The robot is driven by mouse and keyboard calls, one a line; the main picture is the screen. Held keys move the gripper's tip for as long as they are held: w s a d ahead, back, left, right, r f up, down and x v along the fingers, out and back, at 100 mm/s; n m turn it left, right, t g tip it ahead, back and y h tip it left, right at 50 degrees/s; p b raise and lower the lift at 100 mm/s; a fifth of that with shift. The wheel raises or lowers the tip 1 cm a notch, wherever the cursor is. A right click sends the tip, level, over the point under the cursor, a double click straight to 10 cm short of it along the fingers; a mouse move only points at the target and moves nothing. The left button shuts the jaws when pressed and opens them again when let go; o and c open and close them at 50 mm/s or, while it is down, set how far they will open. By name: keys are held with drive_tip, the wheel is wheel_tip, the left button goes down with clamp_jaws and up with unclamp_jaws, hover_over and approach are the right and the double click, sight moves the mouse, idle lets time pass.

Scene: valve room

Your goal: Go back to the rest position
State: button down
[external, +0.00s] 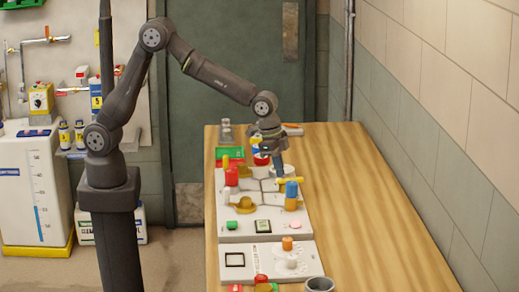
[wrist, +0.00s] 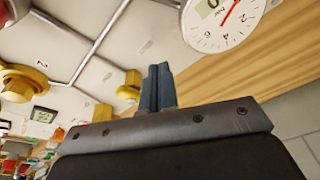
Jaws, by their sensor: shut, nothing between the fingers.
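My gripper (external: 278,168) points down over the far right part of the valve panel (external: 235,190) on the wooden table. In the wrist view its two dark blue-grey fingers (wrist: 158,84) are together with nothing between them. The panel carries a red part (external: 232,176), a brass part (external: 244,206) and a blue-topped part with a yellow handle (external: 292,190) close to the gripper. A round pressure gauge (wrist: 222,22) lies beyond the fingers at the upper right of the wrist view. Whether the fingertips touch anything is unclear.
A second white panel (external: 258,276) with an orange knob (external: 287,243) lies nearer the camera. A grey cup (external: 319,284) stands at the front edge. The right side of the table (external: 380,230) is clear up to the wall. A white tank (external: 28,190) stands left.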

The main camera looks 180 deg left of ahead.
drive_tip(key=shift+w+d+r+n+g+y, duration=0.2)
drive_tip(key=shift+d+n, duration=0.25)
drive_tip(key=shift+n, duration=0.35)
drive_tip(key=shift+w+d+n+g+y, duration=0.1)
drive_tip(key=shift+d+n+g+y, duration=0.2)
drive_tip(key=shift+n, duration=0.5)
drive_tip(key=shift+w+d+r+n+y, duration=0.15)
drive_tip(key=shift+d+n+y, duration=0.1)
drive_tip(key=shift+d+n, duration=0.35)
drive_tip(key=shift+w+d+r+n+y, duration=0.15)
drive_tip(key=shift+d+n+y, duration=0.1)
drive_tip(key=shift+n, duration=0.55)
drive_tip(key=shift+d+f, duration=0.1)
drive_tip(key=shift+d, duration=0.95)
